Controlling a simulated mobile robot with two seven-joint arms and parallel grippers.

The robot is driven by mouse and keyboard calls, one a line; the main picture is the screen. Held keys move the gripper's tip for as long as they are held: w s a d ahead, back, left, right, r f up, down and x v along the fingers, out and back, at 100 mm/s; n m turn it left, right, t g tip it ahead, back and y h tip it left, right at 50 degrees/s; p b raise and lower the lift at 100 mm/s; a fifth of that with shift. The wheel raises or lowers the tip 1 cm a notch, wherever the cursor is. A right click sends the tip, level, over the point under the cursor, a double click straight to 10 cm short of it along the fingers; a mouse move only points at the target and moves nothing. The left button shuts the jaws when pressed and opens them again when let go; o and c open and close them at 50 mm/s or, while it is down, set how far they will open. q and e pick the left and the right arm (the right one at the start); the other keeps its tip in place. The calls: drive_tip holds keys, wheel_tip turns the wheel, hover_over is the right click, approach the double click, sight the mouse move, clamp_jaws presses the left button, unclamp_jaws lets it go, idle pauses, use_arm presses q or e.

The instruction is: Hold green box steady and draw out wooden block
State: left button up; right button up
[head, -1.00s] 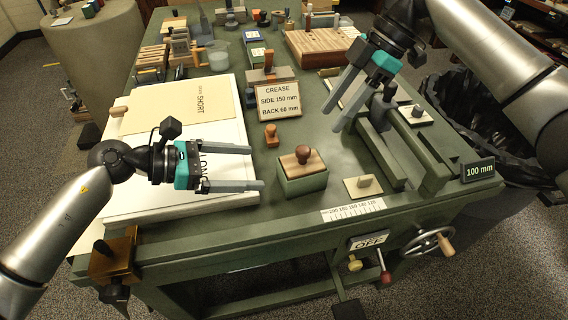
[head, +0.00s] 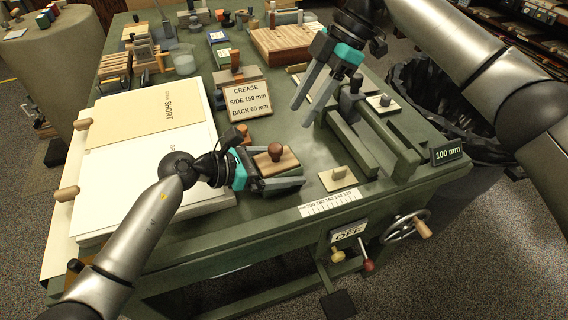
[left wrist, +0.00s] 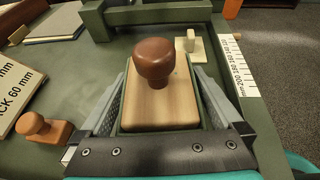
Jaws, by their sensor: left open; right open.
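The green box (head: 291,171) stands on the green bench, partly hidden by my left gripper. The wooden block (head: 268,164) sits in its top, with a round brown knob (head: 275,152) upright on it. In the left wrist view the block (left wrist: 150,110) and knob (left wrist: 154,60) show from above. My left gripper (head: 287,174) is open, with one finger on each side of the box; whether the fingers touch it I cannot tell. My right gripper (head: 301,116) is open and empty, above the bench to the upper right of the box.
A small wooden stamp (left wrist: 42,128) stands close to the left gripper. A plate with a peg (head: 338,178) and a ruler strip (head: 331,202) lie right of the box. Green rails (head: 375,145) stand farther right, and a crease sign (head: 248,100) behind.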

use_arm(q)
drive_tip(key=shift+w+d+f, duration=0.1)
drive_tip(key=shift+d, duration=0.05)
drive_tip(key=c, duration=1.3)
idle(1.0)
